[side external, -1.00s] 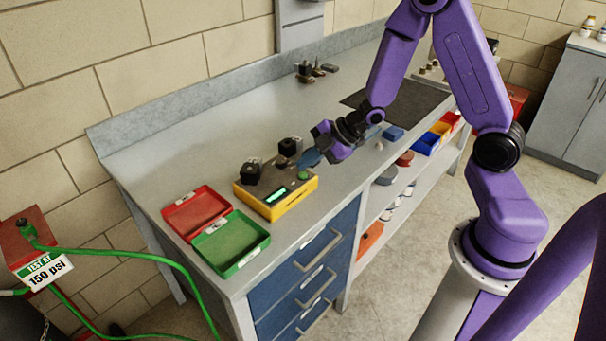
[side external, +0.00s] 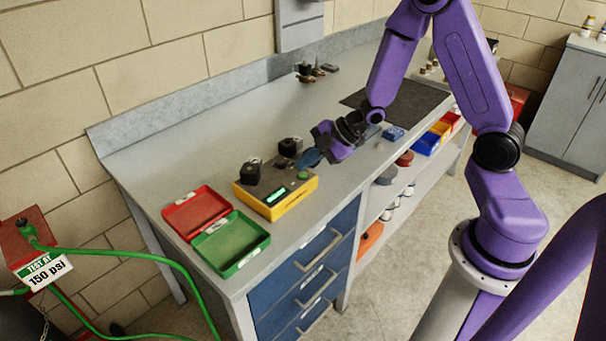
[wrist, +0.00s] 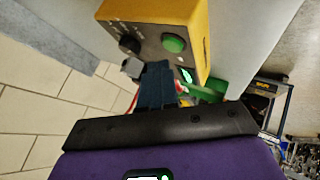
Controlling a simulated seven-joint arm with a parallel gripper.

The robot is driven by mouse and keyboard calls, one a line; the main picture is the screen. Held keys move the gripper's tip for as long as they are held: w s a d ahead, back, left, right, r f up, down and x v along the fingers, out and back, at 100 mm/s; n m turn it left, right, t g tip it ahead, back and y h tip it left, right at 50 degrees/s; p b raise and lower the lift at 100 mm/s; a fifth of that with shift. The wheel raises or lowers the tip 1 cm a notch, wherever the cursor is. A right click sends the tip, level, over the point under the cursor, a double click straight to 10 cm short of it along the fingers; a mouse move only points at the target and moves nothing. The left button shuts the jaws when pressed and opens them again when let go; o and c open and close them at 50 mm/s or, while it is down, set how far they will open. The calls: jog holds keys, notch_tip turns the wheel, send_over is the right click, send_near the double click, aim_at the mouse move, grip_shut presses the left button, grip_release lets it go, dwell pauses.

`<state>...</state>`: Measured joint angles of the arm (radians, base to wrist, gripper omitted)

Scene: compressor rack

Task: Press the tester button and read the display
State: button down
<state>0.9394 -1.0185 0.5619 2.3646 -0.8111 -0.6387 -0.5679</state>
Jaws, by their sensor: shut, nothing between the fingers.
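The tester is a yellow box with a grey top (side external: 283,204) on the bench. Its round green button (side external: 303,175) is on the right part of the top, and its lit green display (side external: 277,196) is near the front; the reading is too small to make out. Two black blocks stand on or behind it. My gripper (side external: 303,160) is shut and empty, just behind and above the button, apart from it. In the wrist view, the button (wrist: 174,43) shows uncovered beyond the shut fingers (wrist: 154,84), with a black knob (wrist: 130,44) to its left. The display (wrist: 186,75) shows only at a slant.
A red tray (side external: 194,210) and a green tray (side external: 230,243) lie left of the tester. A dark mat (side external: 412,103) and coloured bins (side external: 428,142) are to the right. Small fittings (side external: 312,71) stand at the back.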

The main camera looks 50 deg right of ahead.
aim_at(307, 175)
jog(key=shift+f, duration=0.1)
dwell(0.7)
jog(key=shift+f, duration=0.3)
jog(key=shift+f, duration=0.4)
dwell(0.9)
jog(key=shift+r, duration=0.8)
jog(key=shift+r, duration=2.5)
